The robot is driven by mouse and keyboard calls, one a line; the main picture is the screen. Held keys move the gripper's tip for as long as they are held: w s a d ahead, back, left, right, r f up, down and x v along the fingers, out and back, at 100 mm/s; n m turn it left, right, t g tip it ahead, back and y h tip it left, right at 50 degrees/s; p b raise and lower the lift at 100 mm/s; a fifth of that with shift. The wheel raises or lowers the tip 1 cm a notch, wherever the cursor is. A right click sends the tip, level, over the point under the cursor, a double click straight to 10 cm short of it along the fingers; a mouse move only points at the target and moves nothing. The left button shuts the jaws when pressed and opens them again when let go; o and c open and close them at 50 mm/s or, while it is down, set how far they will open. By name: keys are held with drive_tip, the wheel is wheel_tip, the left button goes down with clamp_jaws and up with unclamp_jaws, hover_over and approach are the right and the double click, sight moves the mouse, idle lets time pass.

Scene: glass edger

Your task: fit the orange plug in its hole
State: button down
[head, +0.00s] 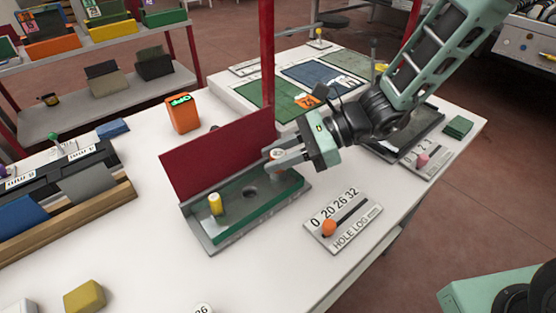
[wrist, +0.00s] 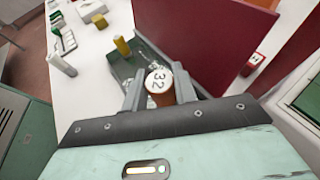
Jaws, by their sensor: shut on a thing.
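My gripper (head: 279,161) is shut on the orange plug (head: 276,154), whose white cap reads 32 in the wrist view (wrist: 158,80). The plug's orange-brown body (wrist: 162,98) shows between the fingers. It is over the right part of a green block (head: 265,207) in a grey tray. The block has an empty dark hole (head: 250,192) near its middle. A yellow plug (head: 215,203) stands upright at the block's left end and also shows in the wrist view (wrist: 122,45). The plug's lower end is hidden, so I cannot tell whether it is above or inside a hole.
A dark red panel (head: 215,155) stands upright close behind the block. A hole log board (head: 355,222) with an orange knob (head: 328,228) lies at front right. An orange device (head: 182,113) stands behind the panel. The table front is mostly clear.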

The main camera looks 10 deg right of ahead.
drive_tip(key=shift+f, duration=0.6)
drive_tip(key=shift+f, duration=0.2)
drive_tip(key=c, duration=1.1)
unclamp_jaws()
drive_tip(key=shift+r, duration=0.15)
